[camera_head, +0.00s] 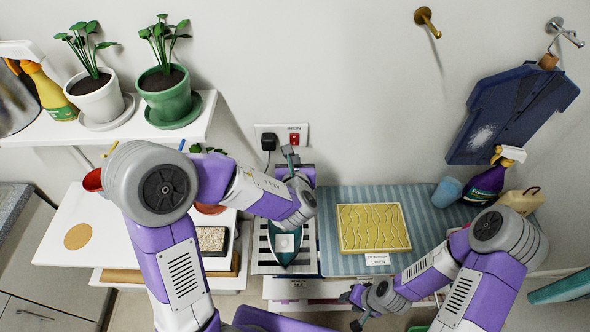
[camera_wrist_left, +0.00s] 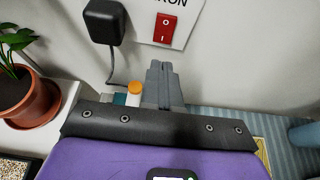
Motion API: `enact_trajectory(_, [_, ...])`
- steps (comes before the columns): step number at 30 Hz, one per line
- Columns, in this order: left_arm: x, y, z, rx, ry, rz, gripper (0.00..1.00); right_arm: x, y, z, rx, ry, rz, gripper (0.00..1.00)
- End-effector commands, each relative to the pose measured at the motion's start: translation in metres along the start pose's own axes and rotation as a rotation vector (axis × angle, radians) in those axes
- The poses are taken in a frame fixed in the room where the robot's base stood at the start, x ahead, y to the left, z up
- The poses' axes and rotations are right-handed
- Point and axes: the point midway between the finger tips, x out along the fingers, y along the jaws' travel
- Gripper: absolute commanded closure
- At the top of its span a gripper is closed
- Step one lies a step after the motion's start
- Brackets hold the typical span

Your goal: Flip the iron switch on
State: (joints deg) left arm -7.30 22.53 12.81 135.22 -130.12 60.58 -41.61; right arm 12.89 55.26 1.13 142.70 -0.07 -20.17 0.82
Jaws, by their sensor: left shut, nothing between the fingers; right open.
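The red iron switch (camera_head: 294,139) sits on the right of a white wall plate (camera_head: 280,129) labelled for the iron. In the left wrist view the red rocker (camera_wrist_left: 165,27) shows a mark at top and bottom; I cannot tell which side is pressed in. My left gripper (camera_head: 289,152) is shut and empty, its fingertips just below the switch in the head view. In the left wrist view the closed fingers (camera_wrist_left: 161,70) point at the wall under the switch, with a gap between. My right gripper (camera_head: 353,306) is open and low at the front, far from the switch.
A black plug (camera_head: 268,142) with a cord fills the plate's left socket. A teal and white iron (camera_head: 285,242) rests on a striped stand below my left arm. Potted plants (camera_head: 166,90) stand on the left shelf. A yellow patterned cloth (camera_head: 373,228) lies on the blue striped board.

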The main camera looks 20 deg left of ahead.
Motion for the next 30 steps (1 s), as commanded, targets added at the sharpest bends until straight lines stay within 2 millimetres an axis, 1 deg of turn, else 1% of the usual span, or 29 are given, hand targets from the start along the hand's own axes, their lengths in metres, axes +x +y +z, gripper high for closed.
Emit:
enact_trajectory(1, [0.011,0.001,-0.001,-0.001,0.003,0.003,1.00,-0.001,0.000,0.000,0.000,0.000,0.000,0.57])
enact_trajectory(3, [0.022,0.001,0.004,-0.002,0.001,0.002,1.00,-0.003,-0.001,0.000,0.000,0.000,0.000,0.57])
enact_trajectory(6, [0.035,0.001,0.008,-0.002,0.000,0.002,1.00,-0.006,-0.002,0.000,0.000,0.000,0.000,0.57])
enact_trajectory(9, [0.043,0.000,0.011,-0.002,0.000,0.001,1.00,-0.007,-0.003,0.000,0.000,0.000,0.000,0.57])
enact_trajectory(14, [0.049,0.000,0.012,-0.001,0.000,0.000,1.00,-0.007,-0.003,0.000,0.000,0.000,0.000,0.57])
enact_trajectory(23, [0.049,0.000,0.012,-0.001,0.000,0.000,1.00,-0.007,-0.003,0.000,0.000,0.000,0.000,0.57])
enact_trajectory(27, [0.053,0.000,0.010,-0.001,-0.003,0.001,1.00,0.003,0.001,0.000,0.000,0.000,0.000,0.57])
enact_trajectory(30, [0.051,0.000,0.012,0.000,-0.001,0.001,1.00,-0.001,0.000,0.000,0.000,0.000,0.000,0.57])
